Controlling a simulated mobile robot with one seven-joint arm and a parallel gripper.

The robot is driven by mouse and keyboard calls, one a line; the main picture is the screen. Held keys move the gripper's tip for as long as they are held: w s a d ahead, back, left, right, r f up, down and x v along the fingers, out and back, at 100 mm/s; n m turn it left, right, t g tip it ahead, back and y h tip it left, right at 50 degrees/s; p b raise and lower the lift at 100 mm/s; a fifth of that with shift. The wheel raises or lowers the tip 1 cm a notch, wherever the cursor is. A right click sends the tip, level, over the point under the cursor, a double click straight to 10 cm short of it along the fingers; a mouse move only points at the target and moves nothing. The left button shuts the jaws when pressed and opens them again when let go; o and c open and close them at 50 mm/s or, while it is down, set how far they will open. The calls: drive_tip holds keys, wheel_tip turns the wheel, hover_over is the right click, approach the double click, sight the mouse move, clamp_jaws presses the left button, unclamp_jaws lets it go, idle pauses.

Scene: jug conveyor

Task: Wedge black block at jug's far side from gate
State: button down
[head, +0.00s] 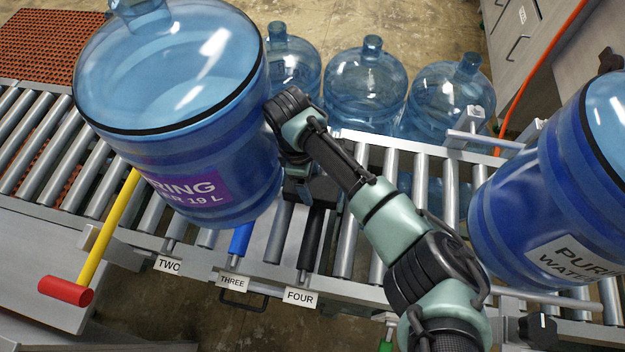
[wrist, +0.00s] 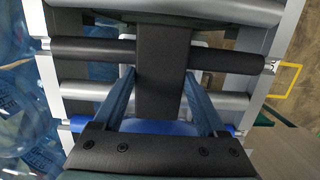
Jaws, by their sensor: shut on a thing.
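The large blue water jug (head: 190,120) stands on the conveyor rollers at the left, above the labels TWO and THREE. My gripper (head: 303,188) is low over the rollers just right of this jug, near the black roller at FOUR. In the wrist view my gripper (wrist: 160,75) is shut on the black block (wrist: 161,58), with a finger on each side of it. The block is over the rollers, between the black roller and the blue roller; I cannot tell whether it touches them.
A yellow lever (head: 108,225) with a red grip stands at the conveyor's front left. Another blue jug (head: 540,205) stands on the rollers at the right. Several jugs (head: 365,85) stand behind the conveyor. A metal bracket (head: 470,130) is on the back rail.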

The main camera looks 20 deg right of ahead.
drive_tip(key=shift+w+a+r, duration=0.2)
drive_tip(key=shift+w+a, duration=0.15)
drive_tip(key=shift+a, duration=0.25)
idle(0.5)
unclamp_jaws()
wheel_tip(320, 180, up, 10)
drive_tip(key=shift+s+d, duration=0.15)
drive_tip(key=shift+d, duration=0.1)
drive_tip(key=shift+f, duration=0.15)
